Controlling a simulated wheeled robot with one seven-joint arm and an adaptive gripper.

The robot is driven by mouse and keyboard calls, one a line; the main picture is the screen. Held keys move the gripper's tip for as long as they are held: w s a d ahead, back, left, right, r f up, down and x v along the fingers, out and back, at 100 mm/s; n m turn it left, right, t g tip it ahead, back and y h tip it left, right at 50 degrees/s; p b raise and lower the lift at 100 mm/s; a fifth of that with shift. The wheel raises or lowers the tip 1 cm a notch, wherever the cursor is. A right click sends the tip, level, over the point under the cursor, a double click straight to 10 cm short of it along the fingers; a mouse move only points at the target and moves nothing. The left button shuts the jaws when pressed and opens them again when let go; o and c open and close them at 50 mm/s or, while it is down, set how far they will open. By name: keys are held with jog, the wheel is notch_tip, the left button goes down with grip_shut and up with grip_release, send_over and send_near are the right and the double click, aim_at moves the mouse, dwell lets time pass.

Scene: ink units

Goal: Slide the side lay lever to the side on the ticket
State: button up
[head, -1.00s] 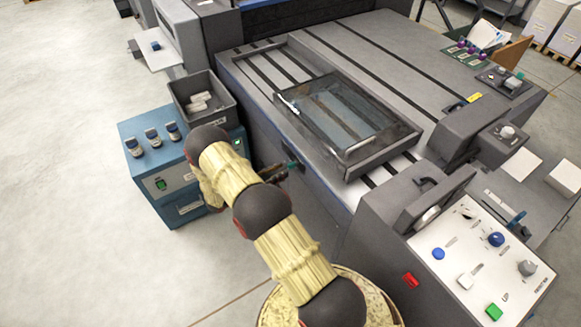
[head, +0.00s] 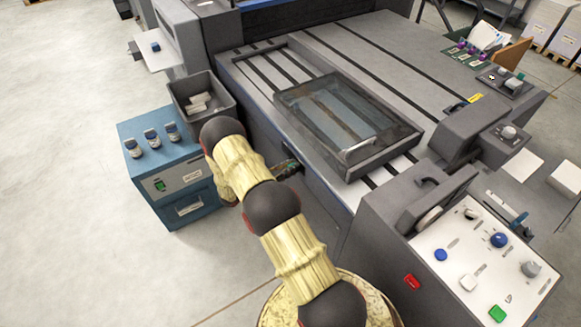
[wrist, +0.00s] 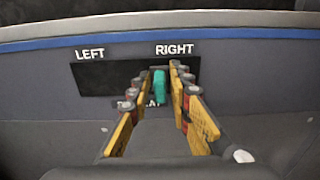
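The side lay lever is a small teal tab (wrist: 159,86) in a black slot plate (wrist: 110,80) on the machine's grey side, shown in the wrist view. White words LEFT and RIGHT stand above the plate. The lever sits at the RIGHT end. My gripper (wrist: 162,74) is open, one yellow-and-grey finger on each side of the lever, with a visible gap on both sides. A label below the lever is mostly hidden by the fingers. In the head view my gripper (head: 288,168) is at the machine's side. I cannot make out the ticket.
A blue cabinet (head: 188,208) with a grey bin (head: 215,105) stands left of my arm. A glass-topped frame (head: 345,165) lies on the machine bed above the slot. A control console (head: 480,225) stands at the right. The floor at the left is clear.

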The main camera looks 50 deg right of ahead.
aim_at(288, 151)
grip_shut()
dwell(0.3)
jog(key=w+b, duration=0.1)
jog(key=w, duration=0.1)
jog(key=w+d+b, duration=0.1)
jog(key=w, duration=0.1)
jog(key=w+d+b, duration=0.1)
jog(key=w, duration=0.1)
jog(key=shift+w+f, duration=0.15)
jog(key=shift+w, duration=0.15)
jog(key=shift+w+d+r, duration=0.1)
jog(key=shift+w+r, duration=0.1)
jog(key=shift+w, duration=0.05)
jog(key=shift+o, duration=1.9)
grip_release()
jog(key=shift+w, duration=0.1)
jog(key=shift+o, duration=0.2)
jog(key=v, duration=1.2)
